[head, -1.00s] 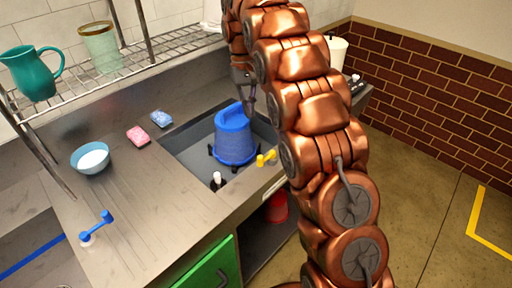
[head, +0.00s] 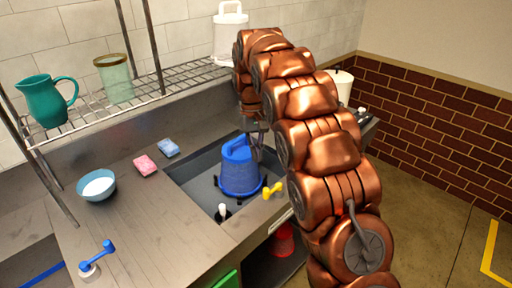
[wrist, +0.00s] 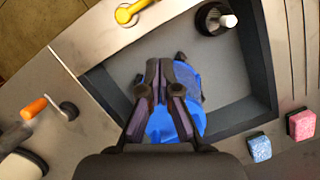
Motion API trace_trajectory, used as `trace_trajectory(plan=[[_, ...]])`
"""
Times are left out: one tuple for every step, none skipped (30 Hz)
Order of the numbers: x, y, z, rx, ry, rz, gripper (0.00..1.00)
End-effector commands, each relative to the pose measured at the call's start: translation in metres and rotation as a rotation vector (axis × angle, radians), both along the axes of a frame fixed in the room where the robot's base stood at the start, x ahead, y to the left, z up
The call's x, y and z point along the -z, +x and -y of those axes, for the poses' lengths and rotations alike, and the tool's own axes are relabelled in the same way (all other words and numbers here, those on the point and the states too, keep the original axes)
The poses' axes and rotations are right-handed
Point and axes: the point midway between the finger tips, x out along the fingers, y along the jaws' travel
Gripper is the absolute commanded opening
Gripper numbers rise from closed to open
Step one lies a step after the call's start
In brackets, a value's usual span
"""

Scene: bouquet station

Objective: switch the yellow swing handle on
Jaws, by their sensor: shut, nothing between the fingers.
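The yellow swing handle (head: 272,190) stands on the front rim of the sink, right of the blue jug (head: 240,178). In the wrist view the yellow handle (wrist: 129,12) is at the top edge, partly cut off, beyond my fingertips and a little left of them. My gripper (head: 257,150) is above the sink by the jug's upper right side, apart from the yellow handle. In the wrist view my gripper (wrist: 163,65) is shut and empty, with the blue jug partly hidden behind it.
A dark-based white knob (head: 222,211) stands near the front left of the sink. A blue swing handle (head: 98,257) is on the left counter. Sponges (head: 146,165) and a blue bowl (head: 97,186) lie left of the sink. An orange-tipped handle (wrist: 33,108) shows in the wrist view.

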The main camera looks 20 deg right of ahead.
Motion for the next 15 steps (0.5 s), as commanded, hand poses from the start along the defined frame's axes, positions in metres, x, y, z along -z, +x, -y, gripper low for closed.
trace_trajectory(plan=[[0.004, -0.002, 0.0, 0.001, 0.0, -0.003, 0.0], [0.007, -0.003, 0.0, 0.001, 0.0, -0.004, 0.0], [0.01, -0.005, 0.0, 0.001, -0.001, -0.006, 0.0], [0.013, -0.005, 0.0, 0.001, -0.001, -0.006, 0.0], [0.016, -0.006, 0.0, 0.001, -0.001, -0.006, 0.0], [0.019, -0.006, 0.0, 0.001, 0.0, -0.004, 0.0], [0.023, -0.007, 0.001, 0.001, 0.0, -0.003, 0.0], [0.026, -0.008, 0.001, 0.001, -0.001, -0.005, 0.0], [0.03, -0.01, 0.001, 0.001, -0.001, -0.007, 0.0], [0.033, -0.01, 0.001, 0.001, -0.001, -0.008, 0.0], [0.036, -0.011, 0.001, 0.001, -0.001, -0.007, 0.0], [0.04, -0.011, 0.001, 0.001, 0.0, -0.004, 0.0], [0.043, -0.012, 0.001, 0.001, 0.0, -0.003, 0.0], [0.047, -0.013, 0.001, 0.001, -0.001, -0.005, 0.0], [0.051, -0.015, 0.001, 0.001, -0.001, -0.008, 0.0]])
